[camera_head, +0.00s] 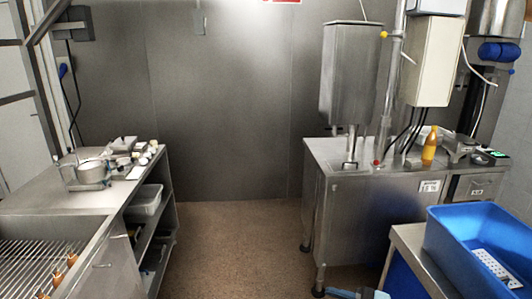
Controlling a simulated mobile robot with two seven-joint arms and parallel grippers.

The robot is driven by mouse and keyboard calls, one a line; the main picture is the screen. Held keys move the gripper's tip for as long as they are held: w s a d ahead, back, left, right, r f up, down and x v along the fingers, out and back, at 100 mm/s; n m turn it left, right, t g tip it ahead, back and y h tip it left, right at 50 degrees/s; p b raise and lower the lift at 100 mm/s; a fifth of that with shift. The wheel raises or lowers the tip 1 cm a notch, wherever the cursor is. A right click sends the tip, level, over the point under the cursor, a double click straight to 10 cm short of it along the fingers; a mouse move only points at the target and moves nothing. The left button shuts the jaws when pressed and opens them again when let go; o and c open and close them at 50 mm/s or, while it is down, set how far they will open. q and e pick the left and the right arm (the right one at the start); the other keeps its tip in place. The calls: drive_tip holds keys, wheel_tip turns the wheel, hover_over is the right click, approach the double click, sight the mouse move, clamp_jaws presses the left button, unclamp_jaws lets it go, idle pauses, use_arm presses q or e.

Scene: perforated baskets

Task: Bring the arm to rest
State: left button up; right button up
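A small blue and grey part (352,293) shows at the bottom edge, right of the middle. I cannot tell whether it belongs to my arm or to the place. A large blue crate (455,245) stands at the lower right on a metal surface. A white perforated piece (494,268) lies inside it.
A grated surface (30,262) is in front. A steel cabinet (365,215) with an orange bottle (429,150) stands right. The brown floor (235,240) between is clear.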

drive_tip(key=s+d+f+m+t+h+p, duration=0.1)
drive_tip(key=s+d+f+m+t+h, duration=0.15)
drive_tip(key=f+m+t+h, duration=0.45)
drive_tip(key=s+d+f+m+t+h+p, duration=0.1)
drive_tip(key=d+f+m+t+h+p, duration=0.15)
drive_tip(key=f+m+t+h, duration=0.5)
drive_tip(key=s+d+f+m+g+h, duration=0.2)
drive_tip(key=s+f+m+g, duration=0.2)
drive_tip(key=s+f+g, duration=0.4)
wheel_tip(320, 180, down, 2)
drive_tip(key=s, duration=0.3)
drive_tip(key=shift+f, duration=0.2)
drive_tip(key=shift+g, duration=0.25)
